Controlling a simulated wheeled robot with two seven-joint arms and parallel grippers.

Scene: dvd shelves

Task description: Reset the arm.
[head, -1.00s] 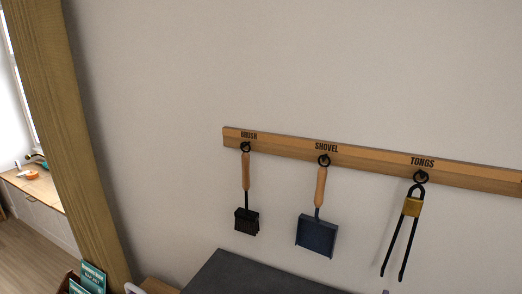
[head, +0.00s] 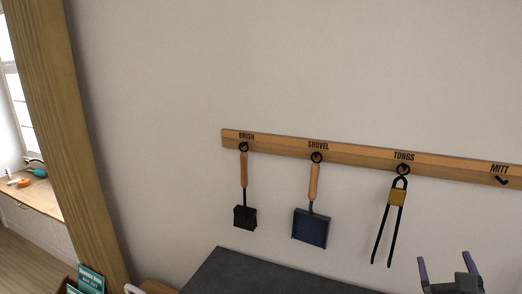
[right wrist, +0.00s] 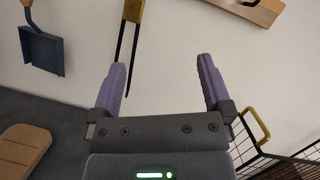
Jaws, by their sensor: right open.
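My right gripper (head: 447,268) shows at the bottom right of the head view, its two purple fingers apart and nothing between them. In the right wrist view the fingers (right wrist: 160,82) are spread and empty in front of the pale wall. The tongs (head: 391,220) hang on the wall above and left of the gripper, apart from it; their legs also show in the right wrist view (right wrist: 127,45). My left gripper is not in view.
A wooden rail (head: 350,156) holds the brush (head: 245,190), the shovel (head: 312,220) and the tongs. The hook marked MITT (head: 501,180) is bare. A dark surface (head: 250,275) lies below. A wire basket (right wrist: 280,150) stands right of the gripper in the wrist view. A wooden post (head: 75,150) stands left.

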